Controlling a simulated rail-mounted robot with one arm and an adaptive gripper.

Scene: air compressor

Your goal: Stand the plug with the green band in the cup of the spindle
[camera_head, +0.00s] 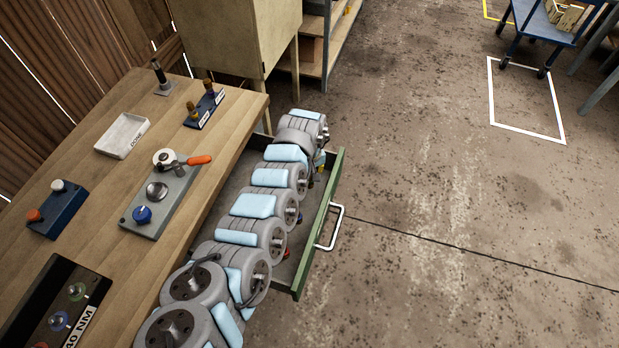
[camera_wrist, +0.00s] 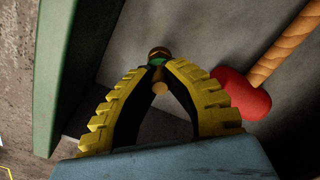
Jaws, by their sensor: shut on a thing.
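In the wrist view, the plug with the green band (camera_wrist: 158,57) is between the tips of my gripper (camera_wrist: 160,70). It has a dark end, a green ring and a brass-coloured part below. My gripper's yellow-ridged fingers are shut on it, inside the open drawer. In the head view my gripper (camera_head: 319,162) is small and mostly hidden behind my arm at the drawer's far end; the plug cannot be made out there. A dark upright post (camera_head: 160,74) on a small base stands at the bench's back corner, possibly the spindle. Its cup cannot be made out.
The green-fronted drawer (camera_head: 335,185) stands open beside the wooden bench (camera_head: 85,160). A red-headed tool (camera_wrist: 243,95) with a wooden handle lies close to my gripper. On the bench are a white tray (camera_head: 122,135), a two-post blue block (camera_head: 205,110) and a clamp plate (camera_head: 160,200).

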